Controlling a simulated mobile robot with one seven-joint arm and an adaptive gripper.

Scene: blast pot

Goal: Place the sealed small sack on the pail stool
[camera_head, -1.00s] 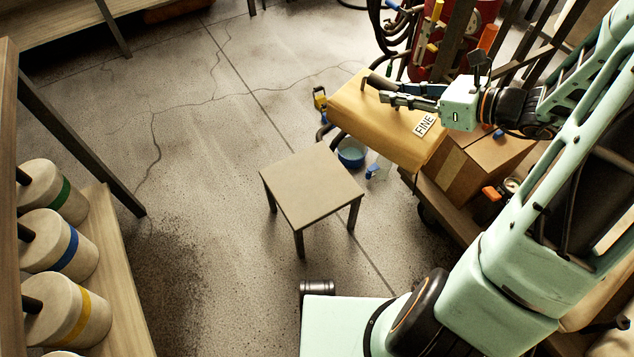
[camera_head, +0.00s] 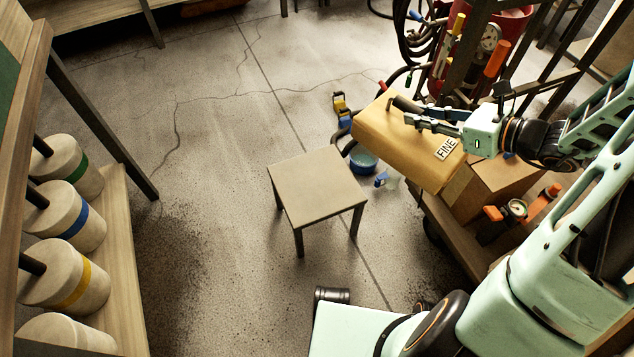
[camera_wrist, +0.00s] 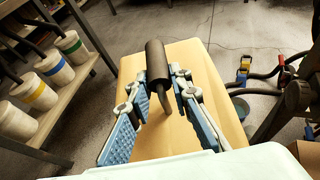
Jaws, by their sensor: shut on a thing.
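The small sack (camera_head: 400,148) is a tan, block-shaped bag with a white label reading FINE, at the upper right in the head view. It fills the middle of the wrist view (camera_wrist: 180,60). My gripper (camera_head: 408,112) is above it, its fingers closed around a dark bar-like handle at the sack's top. The handle also shows between the blue finger pads in the wrist view (camera_wrist: 158,62). The sack overhangs a cardboard box; I cannot tell whether they touch. The pail stool (camera_head: 317,186), a square brown-topped stool with dark legs, stands on the floor left of the sack. Its top is bare.
The cardboard box (camera_head: 488,184) sits on a cart beneath the sack. A red tank (camera_head: 488,45) with hoses is behind. Floor left of the stool is open.

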